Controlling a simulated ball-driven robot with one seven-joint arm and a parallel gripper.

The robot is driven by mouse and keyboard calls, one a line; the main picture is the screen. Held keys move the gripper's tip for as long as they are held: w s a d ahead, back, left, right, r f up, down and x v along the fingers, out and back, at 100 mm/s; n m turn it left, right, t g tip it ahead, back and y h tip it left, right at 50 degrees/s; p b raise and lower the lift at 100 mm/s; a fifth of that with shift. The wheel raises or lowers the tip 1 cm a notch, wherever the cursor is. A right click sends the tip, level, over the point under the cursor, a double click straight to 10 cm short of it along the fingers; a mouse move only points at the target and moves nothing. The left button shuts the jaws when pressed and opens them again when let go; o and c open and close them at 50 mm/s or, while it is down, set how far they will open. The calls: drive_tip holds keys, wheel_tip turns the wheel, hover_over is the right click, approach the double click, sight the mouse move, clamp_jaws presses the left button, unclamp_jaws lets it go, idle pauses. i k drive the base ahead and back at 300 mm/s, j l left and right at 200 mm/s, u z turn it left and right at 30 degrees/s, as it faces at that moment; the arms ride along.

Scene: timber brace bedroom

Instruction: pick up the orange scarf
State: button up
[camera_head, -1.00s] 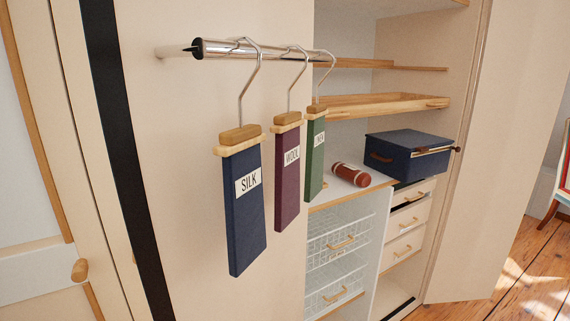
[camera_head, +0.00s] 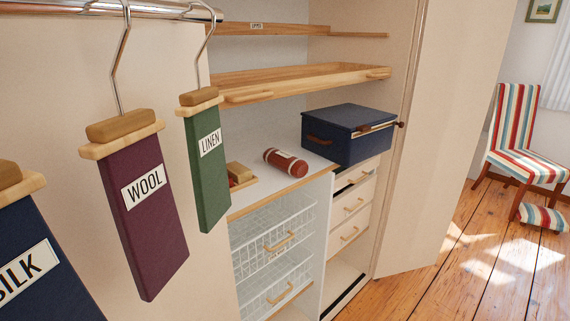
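No cloth that is plainly an orange scarf shows in the head view. A rust-red roll with a pale band (camera_head: 285,163) lies on the white shelf top inside the wardrobe; I cannot tell whether it is a rolled scarf. My gripper is out of view.
Three labelled hanging panels, silk (camera_head: 35,262), wool (camera_head: 145,220) and linen (camera_head: 208,160), hang from a rail (camera_head: 150,8) close in front. A navy box (camera_head: 345,134) sits right of the roll. Wire baskets (camera_head: 275,248) are below. A striped chair (camera_head: 515,135) stands right on open wooden floor.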

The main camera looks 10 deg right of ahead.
sight(283, 159)
drive_tip(key=i+l, duration=0.2)
drive_tip(key=i+l+u, duration=0.1)
drive_tip(key=l, duration=0.3)
drive_tip(key=i+l+u, duration=0.1)
drive_tip(key=i+l, duration=0.4)
drive_tip(key=l, duration=0.2)
drive_tip(key=i+l+u, duration=0.1)
drive_tip(key=l, duration=0.25)
drive_tip(key=i, duration=0.1)
